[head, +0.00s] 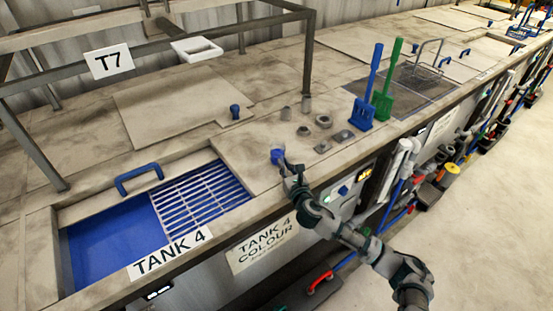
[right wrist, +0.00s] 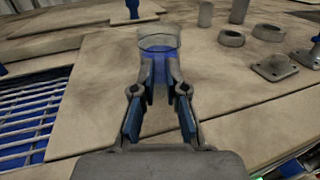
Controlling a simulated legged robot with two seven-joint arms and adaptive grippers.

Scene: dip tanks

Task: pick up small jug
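The small jug (right wrist: 158,48) is clear, with a round open rim and blue in its lower part. In the head view the jug (head: 277,156) is at the tank top's front edge, right of the tank 4 opening. My right gripper (head: 287,168) is right at the jug, on its near side. In the right wrist view the fingertips of this gripper (right wrist: 160,72) overlap the jug's lower front, with a narrow gap between them. No handle shows between the fingers, and I cannot tell whether they clasp it. My left gripper is out of view.
Tank 4 (head: 100,246) is open at the left, with a white grating (head: 200,200) over blue. Rings and small metal fittings (head: 323,121) lie right of the jug. Blue (head: 363,112) and green (head: 382,103) paddles stand further right. A metal frame (head: 160,45) rises at the back left.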

